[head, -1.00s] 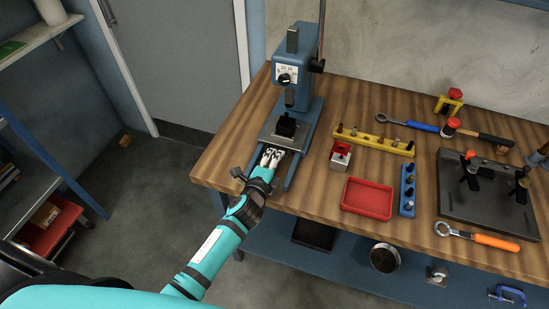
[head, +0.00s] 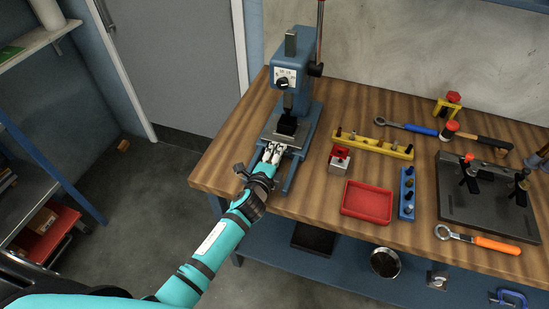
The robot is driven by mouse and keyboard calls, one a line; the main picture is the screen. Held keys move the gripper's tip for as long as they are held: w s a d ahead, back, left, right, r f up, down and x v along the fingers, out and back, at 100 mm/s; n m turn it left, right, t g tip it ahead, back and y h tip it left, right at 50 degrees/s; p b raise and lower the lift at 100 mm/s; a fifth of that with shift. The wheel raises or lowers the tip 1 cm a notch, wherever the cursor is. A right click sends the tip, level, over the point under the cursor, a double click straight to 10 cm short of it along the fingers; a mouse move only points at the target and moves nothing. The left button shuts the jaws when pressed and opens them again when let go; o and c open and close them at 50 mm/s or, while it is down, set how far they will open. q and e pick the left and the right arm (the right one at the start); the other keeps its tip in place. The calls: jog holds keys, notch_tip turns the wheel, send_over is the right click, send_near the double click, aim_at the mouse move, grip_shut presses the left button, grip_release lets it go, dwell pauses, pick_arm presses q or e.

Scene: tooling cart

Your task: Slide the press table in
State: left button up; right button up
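The blue press (head: 293,78) stands at the left end of the wooden bench. Its grey press table (head: 268,131) sits low on the blue base, under the ram, with a black block (head: 286,126) on it. My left gripper (head: 273,149) is at the front edge of the press table, its pale fingers pointing in toward the press column. The fingers appear to touch that edge, but exact contact is too small to tell. Whether the fingers are open or shut is unclear. My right gripper is out of view.
To the right on the bench are a red clamp block (head: 340,160), a yellow rack (head: 373,145), a red tray (head: 367,202), a blue rack (head: 407,193) and a dark fixture plate (head: 487,200). Bare wood lies between the press and these.

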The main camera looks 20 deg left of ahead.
pick_arm(q)
jog(key=v, duration=1.1)
jog(key=shift+s+r, duration=0.15)
jog(key=shift+s, duration=0.3)
